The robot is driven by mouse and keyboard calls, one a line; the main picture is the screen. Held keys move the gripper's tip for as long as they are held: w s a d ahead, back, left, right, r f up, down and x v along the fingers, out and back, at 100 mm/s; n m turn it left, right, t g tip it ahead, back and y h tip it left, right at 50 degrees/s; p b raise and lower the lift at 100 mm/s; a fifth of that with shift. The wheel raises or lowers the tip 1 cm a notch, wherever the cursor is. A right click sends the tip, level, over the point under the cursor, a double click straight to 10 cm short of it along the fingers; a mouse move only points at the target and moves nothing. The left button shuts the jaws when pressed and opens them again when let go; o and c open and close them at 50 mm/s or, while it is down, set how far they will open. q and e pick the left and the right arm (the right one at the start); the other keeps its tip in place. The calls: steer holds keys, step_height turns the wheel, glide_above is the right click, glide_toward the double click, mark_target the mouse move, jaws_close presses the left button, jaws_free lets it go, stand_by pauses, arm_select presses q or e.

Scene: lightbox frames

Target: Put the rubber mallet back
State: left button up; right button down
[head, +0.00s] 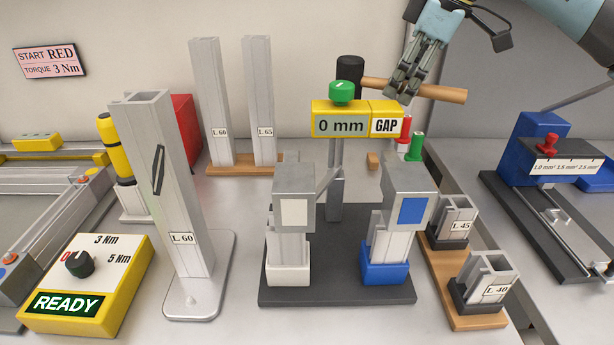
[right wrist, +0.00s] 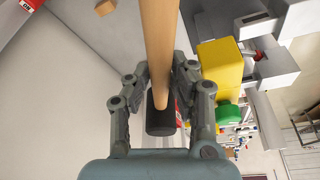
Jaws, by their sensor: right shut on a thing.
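The rubber mallet has a black head (head: 350,76) and a light wooden handle (head: 445,93). In the head view it is in the air, its handle roughly level, behind and above the gap gauge. My right gripper (head: 402,92) is shut on the handle from above. In the right wrist view the handle (right wrist: 160,45) passes between the fingers of the gripper (right wrist: 160,82), with the black head (right wrist: 161,120) towards the palm side. My left gripper is not in view.
The yellow gap gauge (head: 385,107) with its green knob (head: 341,91) stands just in front of the mallet. Tall L 60 (head: 208,100) and L 65 (head: 259,100) profiles stand to the left. A blue device (head: 530,143) stands at the right. Red and green cylinders (head: 416,147) stand below the handle.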

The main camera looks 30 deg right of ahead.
step_height(320, 180, down, 9)
steer(key=b, duration=0.5)
steer(key=w+f, duration=0.2)
steer(key=w, duration=0.2)
steer(key=w+a+f, duration=0.1)
steer(key=w+f, duration=0.1)
steer(key=w, duration=0.2)
steer(key=w+f+b, duration=0.1)
steer(key=w+f, duration=0.2)
steer(key=w, duration=0.1)
steer(key=shift+a, duration=0.15)
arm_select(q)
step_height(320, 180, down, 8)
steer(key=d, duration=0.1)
arm_select(e)
steer(key=shift+w+f, duration=0.1)
steer(key=shift+f, duration=1.9)
steer(key=shift+f, duration=0.1)
steer(key=c, duration=1.2)
jaws_free()
steer(key=shift+f, duration=0.1)
steer(key=shift+o, duration=0.2)
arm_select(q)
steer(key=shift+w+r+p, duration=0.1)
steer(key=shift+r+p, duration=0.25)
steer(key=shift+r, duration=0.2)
arm_select(e)
steer(key=v, duration=1.2)
